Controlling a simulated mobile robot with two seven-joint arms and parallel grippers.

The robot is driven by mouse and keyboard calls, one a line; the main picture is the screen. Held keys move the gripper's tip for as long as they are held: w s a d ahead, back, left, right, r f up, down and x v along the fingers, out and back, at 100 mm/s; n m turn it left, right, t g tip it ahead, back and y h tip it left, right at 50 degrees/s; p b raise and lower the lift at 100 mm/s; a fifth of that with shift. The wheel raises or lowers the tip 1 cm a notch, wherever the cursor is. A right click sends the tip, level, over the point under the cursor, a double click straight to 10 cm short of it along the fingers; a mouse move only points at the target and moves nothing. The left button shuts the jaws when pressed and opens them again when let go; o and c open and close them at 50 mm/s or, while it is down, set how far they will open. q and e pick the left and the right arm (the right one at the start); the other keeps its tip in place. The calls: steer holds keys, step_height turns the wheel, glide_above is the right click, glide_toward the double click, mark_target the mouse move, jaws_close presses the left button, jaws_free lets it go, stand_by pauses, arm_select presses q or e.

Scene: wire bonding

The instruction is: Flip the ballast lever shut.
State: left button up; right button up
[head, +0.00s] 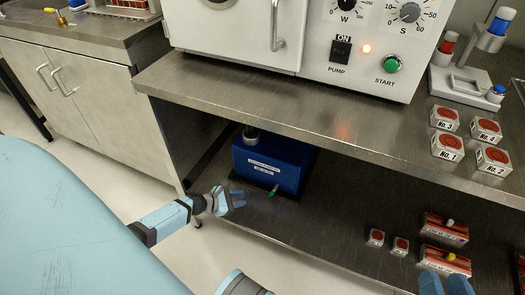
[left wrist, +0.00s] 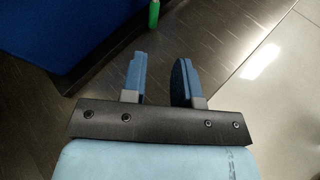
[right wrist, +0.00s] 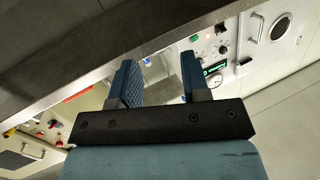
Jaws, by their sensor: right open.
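A blue pump box (head: 268,160) with a white label stands on the lower shelf. The ballast lever (head: 273,190) is a small green-tipped handle low at its front. The lever's green grip also shows at the top of the left wrist view (left wrist: 154,14), beyond the fingertips. My left gripper (head: 240,198) is open and empty, just left of the lever and apart from it. Its fingers also show in the left wrist view (left wrist: 158,75). My right gripper (head: 446,285) is open and empty at the bottom right. Its fingers also show in the right wrist view (right wrist: 159,80).
The metal bench top (head: 300,105) overhangs the lower shelf (head: 320,220). A white oven-like machine (head: 310,70) with dials stands on it. Several numbered boxes (head: 446,147) sit at the right. Red boxes (head: 443,228) and small blocks (head: 376,237) lie on the shelf's right part.

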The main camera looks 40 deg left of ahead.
mark_target(271, 193)
arm_select(q)
steer(key=shift+w+a+f, duration=0.25)
steer(key=shift+a+f, duration=0.05)
steer(key=shift+a, duration=0.1)
steer(key=shift+w, duration=0.2)
steer(key=b+x, duration=0.5)
steer(key=x, duration=0.7)
steer(key=shift+d+r, duration=0.1)
steer(key=shift+d, duration=0.05)
steer(key=shift+w+d+b, duration=0.25)
steer(key=shift+w+b, duration=0.1)
steer(key=shift+w, duration=0.2)
arm_select(e)
steer(key=n, duration=0.1)
steer(key=w+d+n+t, duration=0.1)
steer(key=w+n+t+y, duration=0.1)
steer(key=shift+w+d+r+n, duration=0.2)
steer(key=shift+w+r+n, duration=0.1)
steer(key=shift+n, duration=0.1)
arm_select(q)
jaws_close()
arm_select(e)
steer(key=shift+r, duration=0.1)
